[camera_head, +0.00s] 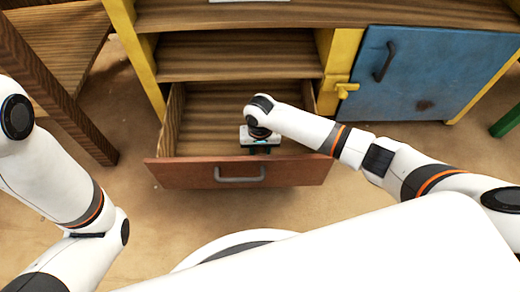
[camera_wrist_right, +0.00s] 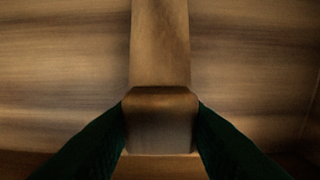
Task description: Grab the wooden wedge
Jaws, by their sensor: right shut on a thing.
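The wooden wedge (camera_wrist_right: 160,115) is a brown block between the two dark fingers of my right gripper (camera_wrist_right: 161,128) in the right wrist view. The fingers touch it on both sides. A long strip of wood runs away from it toward the top of that view; I cannot tell whether it is part of the wedge. In the head view my right gripper (camera_head: 262,148) reaches down into the open drawer (camera_head: 240,174), and its hand hides the wedge there. My left arm comes in at the left, but its gripper is not in view.
The drawer has a reddish front with a grey handle (camera_head: 240,178) and a wood-grain floor. Above it is an open shelf (camera_head: 240,60). A wooden post (camera_head: 55,90) stands at the left.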

